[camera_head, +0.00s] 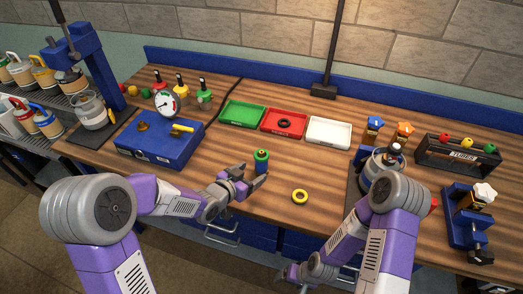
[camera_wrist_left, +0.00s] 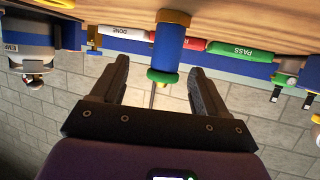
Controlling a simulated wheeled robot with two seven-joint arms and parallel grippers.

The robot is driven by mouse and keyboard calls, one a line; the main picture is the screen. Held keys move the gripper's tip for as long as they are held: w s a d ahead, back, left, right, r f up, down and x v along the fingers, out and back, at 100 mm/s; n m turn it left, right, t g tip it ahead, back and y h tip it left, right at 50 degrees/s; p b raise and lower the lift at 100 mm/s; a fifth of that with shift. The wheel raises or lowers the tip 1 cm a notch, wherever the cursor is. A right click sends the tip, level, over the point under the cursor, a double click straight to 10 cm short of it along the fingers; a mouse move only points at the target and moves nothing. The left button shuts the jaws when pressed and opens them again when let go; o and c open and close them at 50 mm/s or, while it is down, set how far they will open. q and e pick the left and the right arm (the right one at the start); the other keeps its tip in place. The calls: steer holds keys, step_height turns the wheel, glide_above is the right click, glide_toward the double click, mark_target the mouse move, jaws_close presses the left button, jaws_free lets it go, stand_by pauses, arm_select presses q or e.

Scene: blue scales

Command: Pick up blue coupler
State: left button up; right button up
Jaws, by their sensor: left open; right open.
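The blue coupler (camera_head: 261,162) is an upright blue cylinder with a green top and a yellow base, standing on the wooden bench. My left gripper (camera_head: 250,178) is open just in front of it, low over the bench. In the left wrist view, which is upside down, the coupler (camera_wrist_left: 169,48) stands ahead of the two spread fingers (camera_wrist_left: 158,72), with its green end roughly between their tips. I cannot tell whether the fingers touch it. My right gripper (camera_head: 290,274) is low at the bottom, below the bench's front edge, open and away from the coupler.
A yellow ring (camera_head: 299,196) lies right of the coupler. Behind are green (camera_head: 226,122), red (camera_head: 269,128) and white (camera_head: 313,141) trays. A blue scale (camera_head: 140,153) stands left. A steel canister (camera_head: 377,179) stands right, partly behind my right arm.

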mark_target(258, 163)
arm_select(q)
steer(key=shift+w+d+f, duration=0.2)
steer(key=shift+w, duration=0.35)
steer(key=shift+w+d+f, duration=0.15)
steer(key=shift+w, duration=0.4)
steer(key=shift+w+d+f, duration=0.1)
steer(key=shift+w+d, duration=0.25)
steer(key=shift+d, duration=0.05)
steer(key=shift+w+r+b+x, duration=0.15)
steer(key=shift+x, duration=1)
steer(key=shift+w+r+b+x, duration=0.15)
steer(key=shift+r+x, duration=0.05)
steer(key=shift+x, duration=1)
steer(key=shift+a, duration=0.25)
steer(key=c, duration=1.2)
